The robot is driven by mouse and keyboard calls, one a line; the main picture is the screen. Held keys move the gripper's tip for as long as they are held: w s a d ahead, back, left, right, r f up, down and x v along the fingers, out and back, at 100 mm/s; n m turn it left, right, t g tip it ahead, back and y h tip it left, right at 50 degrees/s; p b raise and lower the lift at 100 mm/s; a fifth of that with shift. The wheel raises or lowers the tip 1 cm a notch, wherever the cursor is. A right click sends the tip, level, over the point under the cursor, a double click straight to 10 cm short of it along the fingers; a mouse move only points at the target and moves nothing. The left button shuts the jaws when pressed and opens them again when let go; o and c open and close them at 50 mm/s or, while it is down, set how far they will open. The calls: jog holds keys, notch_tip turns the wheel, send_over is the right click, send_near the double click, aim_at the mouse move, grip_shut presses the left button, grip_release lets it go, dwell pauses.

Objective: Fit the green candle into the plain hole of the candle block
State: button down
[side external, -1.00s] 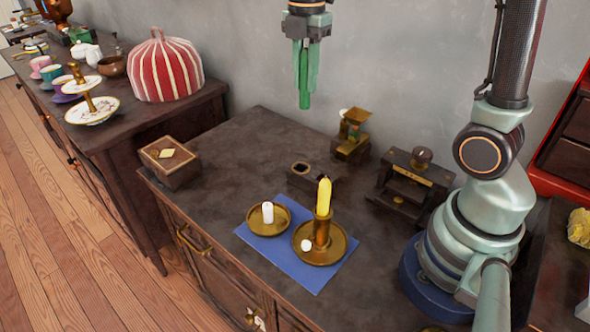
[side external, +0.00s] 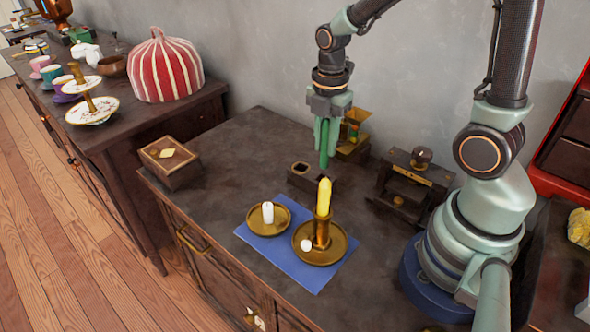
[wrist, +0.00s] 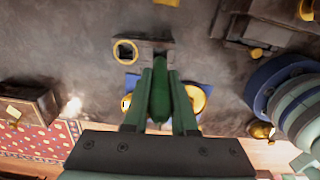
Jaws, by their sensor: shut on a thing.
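My gripper (side external: 325,145) is shut on the green candle (side external: 324,159), which hangs upright, its lower end past the fingertips. In the side view that end overlaps the right part of the candle block (side external: 303,183), a low dark block. I cannot tell whether it touches the block or is above it. The block's left hole has a brass ring. The plain hole is not visible, probably behind the candle. In the wrist view the candle (wrist: 161,92) lies between the fingers, in front of the right part of the block (wrist: 147,46), with the brass-ringed hole to its left.
A blue mat (side external: 262,251) bears a brass holder with a yellow candle (side external: 323,197) and a dish with a white candle (side external: 267,212). A brass-topped item (side external: 355,125) stands behind my gripper. A dark wooden stand (side external: 415,180) is at the right, a wooden box (side external: 170,165) at the left.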

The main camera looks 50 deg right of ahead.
aim_at(323, 167)
jog(key=shift+f, duration=3.4)
jog(key=shift+f, duration=0.15)
jog(key=c, duration=0.7)
grip_release()
